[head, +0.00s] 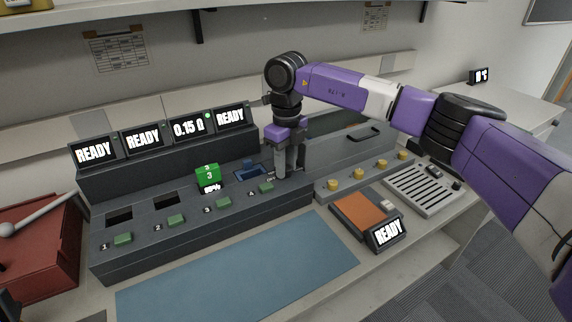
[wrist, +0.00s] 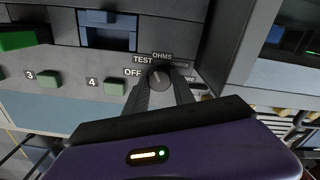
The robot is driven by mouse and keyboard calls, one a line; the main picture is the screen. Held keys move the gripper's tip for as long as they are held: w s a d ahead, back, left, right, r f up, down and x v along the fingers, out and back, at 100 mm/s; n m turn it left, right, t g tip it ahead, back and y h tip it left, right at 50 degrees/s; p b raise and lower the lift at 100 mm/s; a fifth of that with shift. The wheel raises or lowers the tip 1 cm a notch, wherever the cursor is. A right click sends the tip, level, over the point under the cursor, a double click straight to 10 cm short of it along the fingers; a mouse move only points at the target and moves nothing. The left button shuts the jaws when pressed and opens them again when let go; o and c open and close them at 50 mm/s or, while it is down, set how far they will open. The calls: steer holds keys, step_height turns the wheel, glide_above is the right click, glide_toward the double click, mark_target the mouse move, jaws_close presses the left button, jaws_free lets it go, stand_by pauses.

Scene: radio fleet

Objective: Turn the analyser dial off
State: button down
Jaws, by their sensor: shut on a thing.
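The analyser dial (wrist: 159,76) is a small dark round knob on the sloped grey console front, with the labels OFF, TEST and OHMS around its left and upper sides. My gripper (wrist: 162,82) has its two dark fingers on either side of the dial, shut on it. Which label the dial points to is too small to tell for sure. In the head view my gripper (head: 288,172) reaches down to the right end of the console (head: 200,222), and the dial is hidden behind the fingers.
Several screens stand along the console's back; one reads 0.15 Ω (head: 188,128), the others READY. A green radio block numbered 3 (head: 208,175) stands in a slot. Green buttons line the front. An orange pad (head: 362,212) and a blue mat (head: 235,275) lie in front.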

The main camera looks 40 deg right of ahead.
steer(key=n, duration=0.6)
steer(key=shift+r+n, duration=0.1)
steer(key=shift+n, duration=0.2)
steer(key=n, duration=0.5)
steer(key=shift+w, duration=0.1)
steer(key=shift+n, duration=0.4)
steer(key=c, duration=1.1)
jaws_free()
steer(key=shift+o, duration=0.2)
step_height(320, 180, up, 8)
steer(key=shift+f, duration=0.15)
